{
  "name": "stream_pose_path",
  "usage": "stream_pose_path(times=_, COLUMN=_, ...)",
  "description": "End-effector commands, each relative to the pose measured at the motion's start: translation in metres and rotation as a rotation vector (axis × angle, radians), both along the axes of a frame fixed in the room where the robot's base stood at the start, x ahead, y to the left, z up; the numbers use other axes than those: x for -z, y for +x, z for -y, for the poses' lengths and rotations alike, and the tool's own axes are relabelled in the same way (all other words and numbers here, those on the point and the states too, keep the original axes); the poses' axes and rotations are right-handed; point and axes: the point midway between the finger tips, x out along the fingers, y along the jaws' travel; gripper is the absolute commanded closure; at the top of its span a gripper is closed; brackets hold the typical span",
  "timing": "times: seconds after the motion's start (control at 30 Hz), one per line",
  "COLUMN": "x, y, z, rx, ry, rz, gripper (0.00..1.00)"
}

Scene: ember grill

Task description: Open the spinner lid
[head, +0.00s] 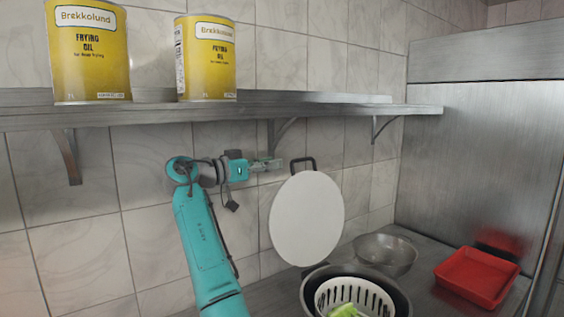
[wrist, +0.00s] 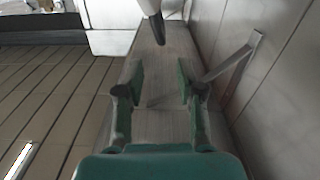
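The spinner (head: 390,289) is a dark bowl on the counter, with a white slotted basket (head: 325,296) and green leaves (head: 344,311) inside. Its round white lid (head: 306,220) stands steeply raised at the bowl's back left, clear of the opening. A dark loop handle (head: 302,160) is at the lid's upper edge. My gripper (head: 279,164) is just left of the handle, apparently apart from it. In the wrist view my gripper (wrist: 162,78) has its fingers spread with nothing between them. The lid's lower edge meets the bowl's back rim.
A metal shelf (head: 340,109) runs above my gripper, with brackets below it and two yellow oil tins (head: 90,52) (head: 206,60) on it. A metal bowl (head: 386,256) and a red tray (head: 476,278) stand right of the spinner. The tiled wall is behind.

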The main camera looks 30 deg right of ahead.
Motion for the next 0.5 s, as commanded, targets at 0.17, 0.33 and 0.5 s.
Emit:
stream_pose_path(times=0.17, x=0.004, y=0.001, z=0.008, rx=0.006, ry=0.012, rz=0.021, gripper=0.63)
stream_pose_path(times=0.33, x=0.003, y=0.001, z=0.035, rx=0.005, ry=0.010, rz=0.020, gripper=0.63)
stream_pose_path(times=0.5, x=0.003, y=0.002, z=0.066, rx=0.005, ry=0.010, rz=0.019, gripper=0.63)
